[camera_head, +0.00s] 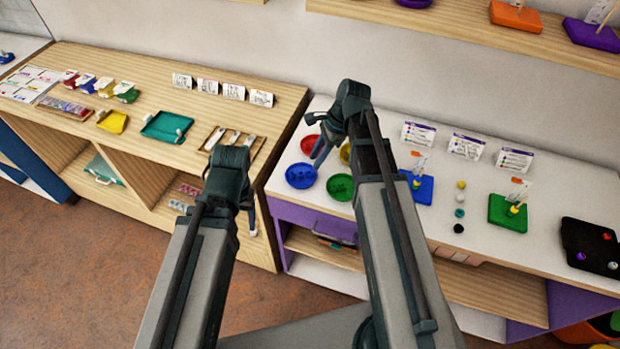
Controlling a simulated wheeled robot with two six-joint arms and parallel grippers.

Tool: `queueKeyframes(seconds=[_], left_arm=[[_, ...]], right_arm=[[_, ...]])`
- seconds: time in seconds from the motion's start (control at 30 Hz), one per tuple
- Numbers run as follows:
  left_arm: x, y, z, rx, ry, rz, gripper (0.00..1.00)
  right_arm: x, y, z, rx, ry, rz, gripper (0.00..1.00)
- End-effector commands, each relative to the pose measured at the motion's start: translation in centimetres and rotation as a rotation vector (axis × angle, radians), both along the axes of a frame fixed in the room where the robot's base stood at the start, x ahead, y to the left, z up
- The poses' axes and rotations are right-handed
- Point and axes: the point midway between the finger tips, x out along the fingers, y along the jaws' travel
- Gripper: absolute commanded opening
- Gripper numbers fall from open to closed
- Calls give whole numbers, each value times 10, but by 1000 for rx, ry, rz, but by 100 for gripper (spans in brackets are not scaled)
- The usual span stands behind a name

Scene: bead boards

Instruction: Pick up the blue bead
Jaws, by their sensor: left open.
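A blue bowl (301,175) stands near the front left of the white-topped table, with small blue pieces in it that look like beads. My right gripper (320,147) hangs above and behind this bowl, close to the red bowl (312,145); its fingertips are too small to read. My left gripper (252,226) is open at the gap between the two tables, partly hidden by its own wrist. A teal bead (460,213) lies in a short row with yellow, white and black beads to the right of my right arm.
A green bowl (341,187) and a partly hidden yellow bowl (345,153) stand beside the blue one. Peg boards in blue (424,191) and green (508,213) and a black tray (590,250) stand further right. Upright cards line the back. The wooden table (215,100) holds trays.

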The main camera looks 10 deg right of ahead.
Motion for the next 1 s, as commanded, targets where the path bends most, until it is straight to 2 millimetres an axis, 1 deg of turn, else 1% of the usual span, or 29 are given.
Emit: queueKeyframes(seconds=[0.07, 0.17, 0.27, 0.47, 0.6, 0.87, 0.9, 0.97, 1.0], left_arm=[[0, 0, 1, 0, 0, 0, 61], [0, 0, -4, 0, 0, 0, 61], [0, 0, -13, 0, 0, 0, 61], [0, 0, -38, 0, 0, 0, 61], [0, 0, -51, 0, 0, 0, 61], [0, 0, -50, 0, 0, 0, 61], [0, 0, -50, 0, 0, 0, 61], [0, 0, -50, 0, 0, 0, 61], [0, 0, -50, 0, 0, 0, 61]], right_arm=[[0, 0, 0, 0, 0, 0, 35], [0, 0, -4, 0, 0, 0, 35], [0, 1, -13, 0, 0, 0, 35], [-1, 4, -38, 0, 0, 0, 35], [0, 11, -51, 0, 0, 0, 35], [0, 13, -50, 0, 0, 0, 35], [0, 12, -50, 0, 0, 0, 33], [0, 12, -50, 0, 0, 0, 23], [0, 12, -50, 0, 0, 0, 15]])
